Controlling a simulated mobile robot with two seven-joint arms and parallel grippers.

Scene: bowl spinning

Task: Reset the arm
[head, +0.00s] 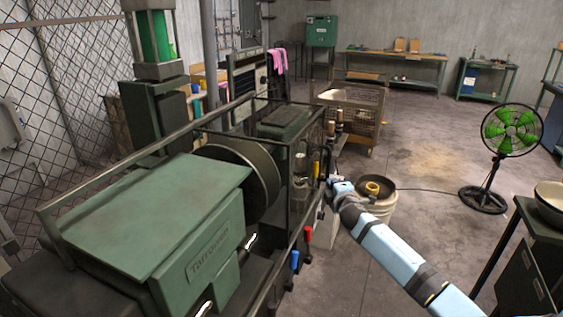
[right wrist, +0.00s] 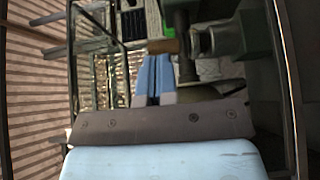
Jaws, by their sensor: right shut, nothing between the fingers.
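My right arm, light blue with dark bands, reaches in from the lower right of the head view. Its gripper (head: 333,181) is beside the right end of the green machine (head: 165,205), near the levers and knobs there; I cannot tell whether it touches any of them. In the right wrist view the blue fingers (right wrist: 153,62) are together and hold nothing. A wooden-coloured handle end (right wrist: 162,46) and dark green machine parts are just past and right of the fingertips. My left gripper is not in view.
A pale bucket (head: 378,208) with a dark, bowl-like top stands right of my gripper. A wire cart (head: 355,115) is behind it. A green fan (head: 510,132) and a dark table holding a pale bowl (head: 550,200) are at the right. The floor between them is mostly open.

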